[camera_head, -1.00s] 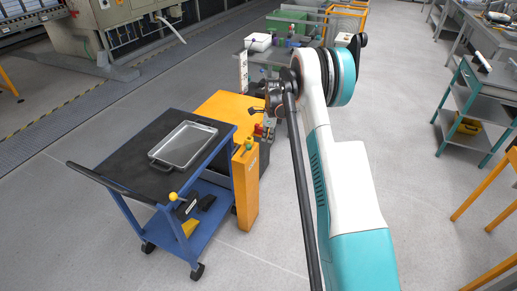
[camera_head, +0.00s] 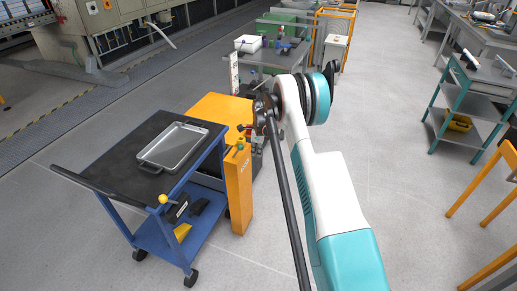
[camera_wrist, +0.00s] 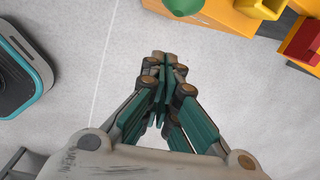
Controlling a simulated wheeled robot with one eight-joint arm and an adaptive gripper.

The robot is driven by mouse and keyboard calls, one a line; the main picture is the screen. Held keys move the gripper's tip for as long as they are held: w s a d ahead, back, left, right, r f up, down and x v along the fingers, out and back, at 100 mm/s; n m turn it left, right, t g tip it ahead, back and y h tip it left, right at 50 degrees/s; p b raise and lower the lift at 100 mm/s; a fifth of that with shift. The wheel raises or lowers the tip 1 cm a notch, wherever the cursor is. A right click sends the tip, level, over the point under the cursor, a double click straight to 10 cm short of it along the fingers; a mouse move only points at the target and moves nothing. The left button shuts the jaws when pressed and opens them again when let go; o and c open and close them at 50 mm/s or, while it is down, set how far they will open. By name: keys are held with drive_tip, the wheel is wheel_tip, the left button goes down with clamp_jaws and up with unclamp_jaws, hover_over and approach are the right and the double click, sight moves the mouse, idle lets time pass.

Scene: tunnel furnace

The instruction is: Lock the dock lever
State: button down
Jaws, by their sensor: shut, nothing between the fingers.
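A lever with a yellow ball knob (camera_head: 163,199) is on the side of the blue cart (camera_head: 150,240), beside a black block. The orange dock post (camera_head: 239,190) stands at the cart's right, with a green knob (camera_head: 240,147) on top; this knob also shows at the top edge of the wrist view (camera_wrist: 185,5). I cannot tell which part is the dock lever. My gripper (camera_wrist: 165,60) is shut and empty in the wrist view, over bare floor and apart from the post. In the head view it is near the dock's top, and small.
A metal tray (camera_head: 142,164) lies on the cart's black top. A grey table (camera_head: 270,58) with boxes stands behind the dock. A teal shelf unit (camera_head: 462,125) and orange frame (camera_head: 475,190) stand at the right.

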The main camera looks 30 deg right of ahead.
sight(237, 151)
drive_tip(key=shift+w+a+r+b, duration=0.35)
drive_tip(key=shift+w+a+r, duration=0.65)
drive_tip(key=shift+a, duration=0.25)
drive_tip(key=shift+r, duration=0.1)
